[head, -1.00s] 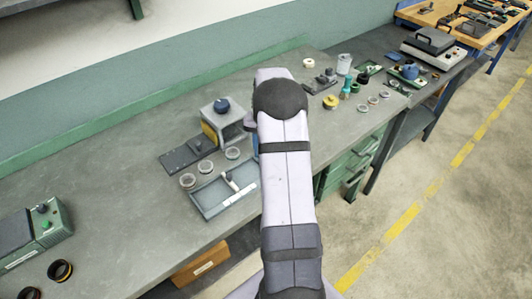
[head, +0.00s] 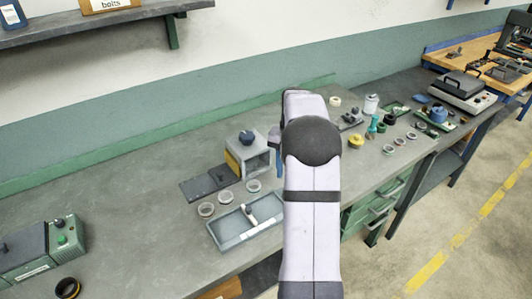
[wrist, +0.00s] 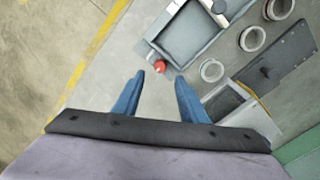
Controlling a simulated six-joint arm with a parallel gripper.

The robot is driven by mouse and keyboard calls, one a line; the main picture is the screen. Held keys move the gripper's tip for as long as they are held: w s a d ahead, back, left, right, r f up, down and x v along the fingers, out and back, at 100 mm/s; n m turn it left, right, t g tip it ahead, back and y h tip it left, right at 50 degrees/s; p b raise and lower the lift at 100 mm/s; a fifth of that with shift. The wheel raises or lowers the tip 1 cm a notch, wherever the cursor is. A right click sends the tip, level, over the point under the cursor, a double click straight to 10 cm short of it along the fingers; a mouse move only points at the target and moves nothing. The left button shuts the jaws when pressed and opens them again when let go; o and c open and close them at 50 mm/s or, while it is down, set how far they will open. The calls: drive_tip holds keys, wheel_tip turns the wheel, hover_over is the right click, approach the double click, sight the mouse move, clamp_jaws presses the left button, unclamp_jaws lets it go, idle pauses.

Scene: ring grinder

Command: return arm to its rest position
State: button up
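My arm (head: 312,205) stretches away from me over the bench in the head view. Its far end hides most of my gripper, and only a bit of blue shows at its left side. In the wrist view my gripper (wrist: 159,78) has two blue fingers spread apart with nothing between them. It is open and above the bench, near the grey tray's (wrist: 188,40) edge and a small red knob-like thing (wrist: 158,66). The fingers touch nothing that I can see.
A grey block-shaped fixture with a dark knob (head: 247,138) stands left of my arm, with rings (head: 206,210) and a tray (head: 225,238) in front. A green-grey box (head: 66,235) stands farther left. Several small parts lie right of my arm (head: 355,141).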

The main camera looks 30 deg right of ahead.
drive_tip(key=s+a+n, duration=0.2)
drive_tip(key=a+n, duration=0.1)
drive_tip(key=a, duration=0.8)
drive_tip(key=s+a+f+n, duration=0.3)
drive_tip(key=s+a+n, duration=0.5)
drive_tip(key=s+a, duration=0.95)
wheel_tip(320, 180, down, 12)
drive_tip(key=b, duration=1.2)
drive_tip(key=shift+f, duration=0.1)
